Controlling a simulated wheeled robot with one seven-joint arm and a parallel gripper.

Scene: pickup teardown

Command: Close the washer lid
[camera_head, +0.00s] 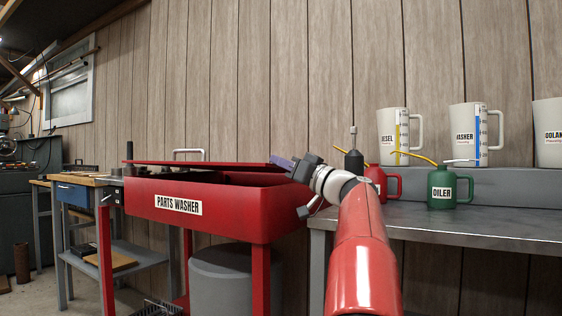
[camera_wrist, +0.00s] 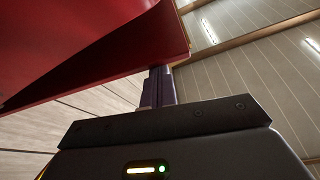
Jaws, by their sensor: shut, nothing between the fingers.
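The red parts washer (camera_head: 225,208) stands left of centre in the head view, with a "PARTS WASHER" label on its front. Its red lid (camera_head: 205,163) is a thin panel held a little above the tub, with a dark gap below it. My gripper (camera_head: 283,161) is at the right end of the lid, fingers pointing left. In the wrist view the lid (camera_wrist: 85,45) fills the upper left, and my shut, empty fingers (camera_wrist: 160,82) reach up to its corner. I cannot tell whether they touch it.
A grey bench (camera_head: 470,226) on the right carries a green oiler (camera_head: 441,188), a red can (camera_head: 376,183) and white jugs (camera_head: 393,135) on a raised shelf. A grey drum (camera_head: 220,280) stands under the washer. A workbench (camera_head: 75,181) is at the left.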

